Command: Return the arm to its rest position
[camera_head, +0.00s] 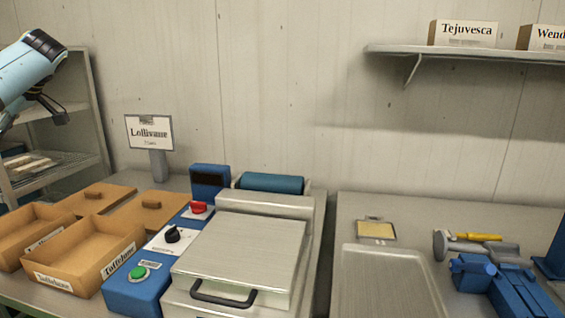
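My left arm, light blue with dark joints, comes in at the upper left. Its dark gripper (50,108) hangs in front of the shelf rack, well above the wooden boxes and empty of any visible object. The fingers are small and partly cut off or hidden, so I cannot tell whether they are open or shut. My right arm and gripper are not in view.
A steel machine (240,250) with a closed lid and a blue control panel (137,290) stands mid-table. Wooden boxes (85,262) sit left of it. A tray (390,285), a yellow-handled tool (478,237) and a blue device (500,285) are right. A rack (92,95) stands left.

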